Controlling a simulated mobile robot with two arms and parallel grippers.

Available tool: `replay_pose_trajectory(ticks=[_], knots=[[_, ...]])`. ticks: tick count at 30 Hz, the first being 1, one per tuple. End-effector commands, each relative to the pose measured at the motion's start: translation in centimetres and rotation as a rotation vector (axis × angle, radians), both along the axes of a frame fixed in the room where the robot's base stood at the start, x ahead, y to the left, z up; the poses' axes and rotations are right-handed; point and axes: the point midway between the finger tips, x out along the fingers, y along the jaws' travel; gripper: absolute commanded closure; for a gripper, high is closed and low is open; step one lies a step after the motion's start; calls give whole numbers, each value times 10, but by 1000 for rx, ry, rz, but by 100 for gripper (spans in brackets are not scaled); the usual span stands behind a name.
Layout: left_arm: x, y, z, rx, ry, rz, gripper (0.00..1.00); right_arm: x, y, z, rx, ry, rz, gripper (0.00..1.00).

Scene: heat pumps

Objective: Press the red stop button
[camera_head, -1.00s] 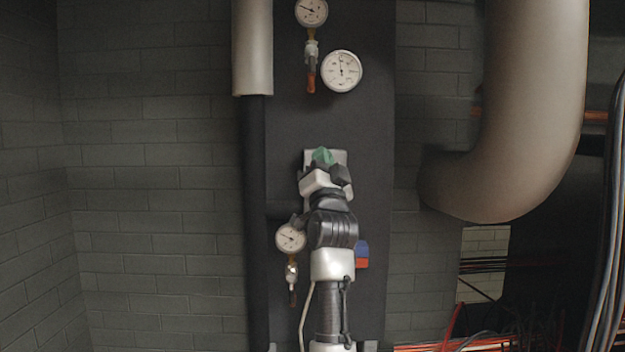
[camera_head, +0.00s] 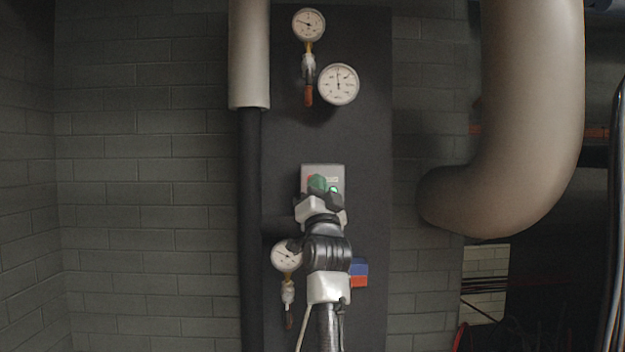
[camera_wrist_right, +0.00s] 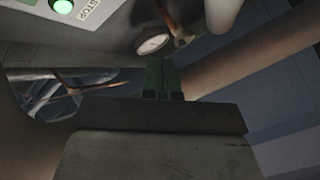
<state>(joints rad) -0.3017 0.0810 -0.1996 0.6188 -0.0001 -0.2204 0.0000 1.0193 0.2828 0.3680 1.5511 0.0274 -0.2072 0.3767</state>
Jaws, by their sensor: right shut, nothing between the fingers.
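A light grey control box (camera_head: 335,173) is on the dark panel in the head view. A small reddish patch shows on its left side, mostly hidden behind my gripper; I cannot make out the red button clearly. A lit green button (camera_head: 334,190) shows on the box's right side. My right gripper (camera_head: 318,184), with green fingertips, is shut and empty in front of the box's left part; contact cannot be told. In the right wrist view the green button (camera_wrist_right: 62,6) and a STOP label (camera_wrist_right: 92,5) are at the top left, apart from the shut fingers (camera_wrist_right: 161,75). My left gripper is not in view.
A gauge (camera_head: 287,256) is just left of my right arm, and a blue and red block (camera_head: 358,272) just right of it. Two gauges are above the box. A thick pipe (camera_head: 530,130) bends down at right; another pipe (camera_head: 249,55) runs at left.

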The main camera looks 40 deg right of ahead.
Motion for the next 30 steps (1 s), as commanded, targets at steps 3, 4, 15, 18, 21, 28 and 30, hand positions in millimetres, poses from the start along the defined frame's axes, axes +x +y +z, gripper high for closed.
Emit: replay_pose_trajectory(ticks=[3,4,15,18,21,28,30], knots=[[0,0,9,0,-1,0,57,14,-12,3,1,3,0,100],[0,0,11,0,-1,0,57,17,-15,4,-1,2,-1,100],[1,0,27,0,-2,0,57,46,-39,2,0,0,0,100],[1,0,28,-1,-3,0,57,49,-42,1,0,-1,0,100],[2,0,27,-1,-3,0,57,49,-42,1,0,-1,0,100],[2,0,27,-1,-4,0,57,49,-42,0,0,-1,0,100],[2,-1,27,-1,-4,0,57,49,-42,0,0,-1,0,100]])
